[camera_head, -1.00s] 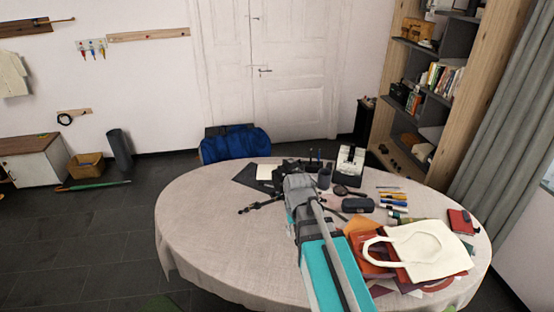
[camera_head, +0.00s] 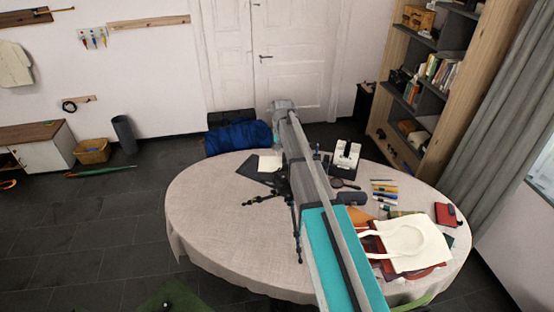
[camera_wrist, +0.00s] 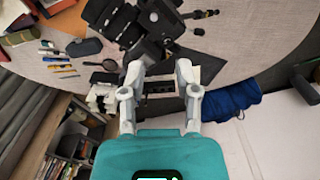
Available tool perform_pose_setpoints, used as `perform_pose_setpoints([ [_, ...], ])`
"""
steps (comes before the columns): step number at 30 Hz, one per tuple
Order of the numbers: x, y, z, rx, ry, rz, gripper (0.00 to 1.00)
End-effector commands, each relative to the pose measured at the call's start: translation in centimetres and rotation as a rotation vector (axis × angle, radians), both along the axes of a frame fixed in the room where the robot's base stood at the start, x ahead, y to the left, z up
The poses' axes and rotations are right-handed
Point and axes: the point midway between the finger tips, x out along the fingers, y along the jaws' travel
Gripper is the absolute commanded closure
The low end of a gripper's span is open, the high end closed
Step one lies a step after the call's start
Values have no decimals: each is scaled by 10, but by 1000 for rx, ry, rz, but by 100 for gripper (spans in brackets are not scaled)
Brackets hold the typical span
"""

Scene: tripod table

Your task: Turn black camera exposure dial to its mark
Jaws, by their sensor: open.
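The black camera (camera_wrist: 158,18) shows at the top of the wrist view, with dark parts on both sides of its middle. I cannot pick out its exposure dial or mark. In the head view my arm hides most of the camera; black tripod legs (camera_head: 264,198) stick out to the left on the table (camera_head: 215,235). My gripper (camera_wrist: 160,70) is open and empty in the wrist view, its two fingers just below the camera in the picture. I cannot tell whether they touch it. In the head view the fingers are hidden.
A white device (camera_head: 345,158), a dark case (camera_head: 351,198), pens (camera_head: 384,190) and a cream bag (camera_head: 412,245) lie right of my arm. A blue bag (camera_head: 238,137) sits behind the table. The table's left side is clear.

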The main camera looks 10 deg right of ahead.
Motion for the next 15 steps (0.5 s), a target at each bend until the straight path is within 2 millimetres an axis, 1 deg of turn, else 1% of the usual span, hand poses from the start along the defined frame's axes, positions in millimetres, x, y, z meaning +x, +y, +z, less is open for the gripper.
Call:
perform_pose_setpoints([
  [1, 14, 0, 13, 0, 0, -9, 59],
  [3, 23, 0, 19, 0, 0, -21, 59],
  [6, 32, -1, 24, 0, 0, -34, 59],
  [9, 36, -1, 25, 0, 0, -40, 59],
  [15, 37, -1, 25, 0, 0, -43, 59],
])
